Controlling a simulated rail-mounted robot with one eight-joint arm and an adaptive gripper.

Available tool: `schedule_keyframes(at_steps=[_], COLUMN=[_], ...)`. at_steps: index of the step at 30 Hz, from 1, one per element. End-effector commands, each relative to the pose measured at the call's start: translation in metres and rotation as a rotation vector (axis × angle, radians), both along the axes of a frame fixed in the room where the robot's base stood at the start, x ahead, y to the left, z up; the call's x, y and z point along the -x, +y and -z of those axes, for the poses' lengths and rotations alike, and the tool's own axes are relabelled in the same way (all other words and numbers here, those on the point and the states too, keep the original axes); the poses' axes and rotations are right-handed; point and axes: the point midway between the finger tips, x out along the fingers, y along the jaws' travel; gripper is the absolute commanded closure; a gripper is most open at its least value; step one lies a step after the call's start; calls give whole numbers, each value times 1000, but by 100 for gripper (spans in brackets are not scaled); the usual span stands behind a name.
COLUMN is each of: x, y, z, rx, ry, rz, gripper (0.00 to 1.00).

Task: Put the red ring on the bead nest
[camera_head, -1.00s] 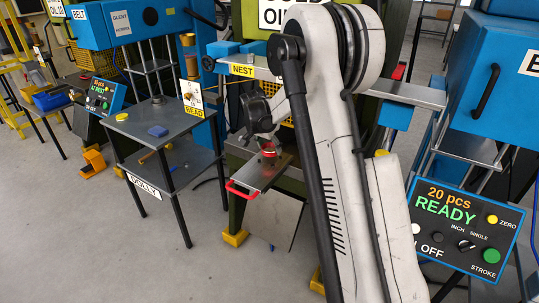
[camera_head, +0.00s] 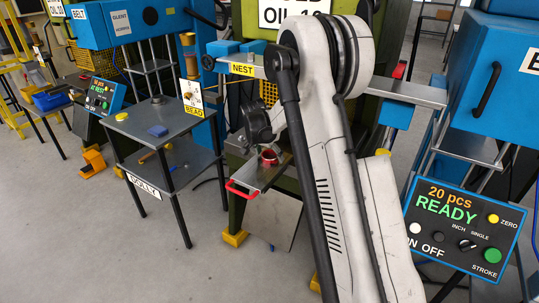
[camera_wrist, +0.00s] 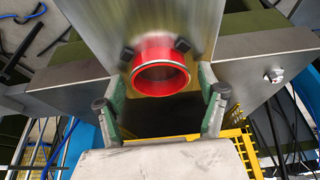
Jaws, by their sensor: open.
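The red ring (camera_head: 269,158) sits on a grey metal plate (camera_head: 262,176) with a red handle, below a yellow NEST sign (camera_head: 242,69). In the wrist view the red ring (camera_wrist: 160,74) has its round opening towards the camera. My gripper (camera_wrist: 157,62) is open, its fingers on either side of the ring; I cannot tell whether they touch it. In the head view my gripper is partly hidden by my arm, just above and left of the ring. A nest under the ring cannot be made out; the ring covers that spot.
A grey dolly table (camera_head: 180,130) at left carries a blue block (camera_head: 158,131) and a yellow BEAD sign (camera_head: 194,113). A control panel (camera_head: 462,232) reading READY stands at right. A yellow mesh basket (camera_wrist: 238,150) is near the gripper. Floor at front left is clear.

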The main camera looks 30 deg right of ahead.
Motion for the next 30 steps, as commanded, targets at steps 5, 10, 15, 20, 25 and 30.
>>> schedule_keyframes(at_steps=[5,10,15,20,25,30], x=[0,5,12,18,22,26], y=[0,9,21,30,37,41], z=[-5,-28,-61,-88,-107,-116], rx=[0,0,0,0,0,0], ry=[0,0,1,0,0,0], rz=[0,0,-2,-1,0,-7], gripper=[28,28,28,28,28,28])
